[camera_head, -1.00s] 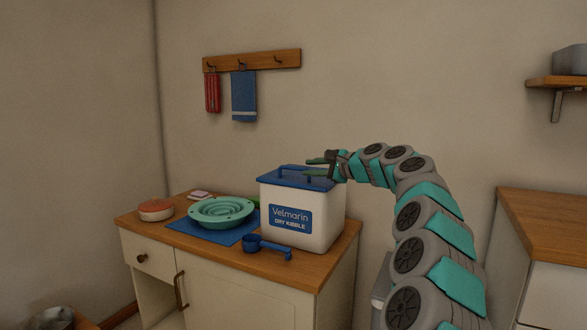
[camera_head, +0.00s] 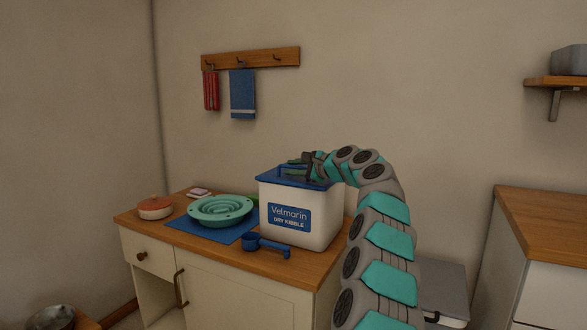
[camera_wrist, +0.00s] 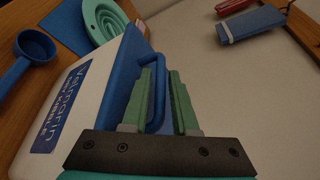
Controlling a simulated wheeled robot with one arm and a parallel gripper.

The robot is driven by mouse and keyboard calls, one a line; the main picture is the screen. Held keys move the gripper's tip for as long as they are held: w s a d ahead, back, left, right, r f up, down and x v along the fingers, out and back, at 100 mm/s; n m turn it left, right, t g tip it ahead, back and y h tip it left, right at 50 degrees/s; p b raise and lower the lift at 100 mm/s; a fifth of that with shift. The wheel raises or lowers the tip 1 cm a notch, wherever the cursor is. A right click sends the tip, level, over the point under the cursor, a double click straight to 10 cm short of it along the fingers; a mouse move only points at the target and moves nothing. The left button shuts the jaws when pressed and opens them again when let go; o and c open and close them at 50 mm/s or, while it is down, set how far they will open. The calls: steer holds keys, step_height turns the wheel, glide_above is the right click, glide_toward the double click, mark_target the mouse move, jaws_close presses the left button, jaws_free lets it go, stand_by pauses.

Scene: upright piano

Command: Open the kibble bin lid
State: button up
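The kibble bin (camera_head: 287,228) is a white box labelled "Velmarin Dry Kibble" on the wooden counter. Its blue lid (camera_head: 274,179) lies flat and closed on top, with a raised blue handle. In the wrist view, the lid (camera_wrist: 118,110) and its handle (camera_wrist: 157,50) show close up. My gripper (camera_head: 291,165) is over the lid at the handle. In the wrist view, the green fingers of my gripper (camera_wrist: 161,70) are apart, with the handle bar appearing between them. I cannot tell whether either finger touches the bar.
A blue scoop (camera_head: 265,245) lies in front of the bin. Left of it, a green bowl (camera_head: 219,208) sits on a blue mat (camera_head: 190,229), near a red-lidded container (camera_head: 154,208). A red cloth (camera_head: 211,90) and blue towel (camera_head: 242,94) hang on the wall behind.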

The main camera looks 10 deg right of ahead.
steer(key=shift+c, duration=0.3)
jaws_close()
steer(key=shift+f, duration=0.1)
stand_by(1.0)
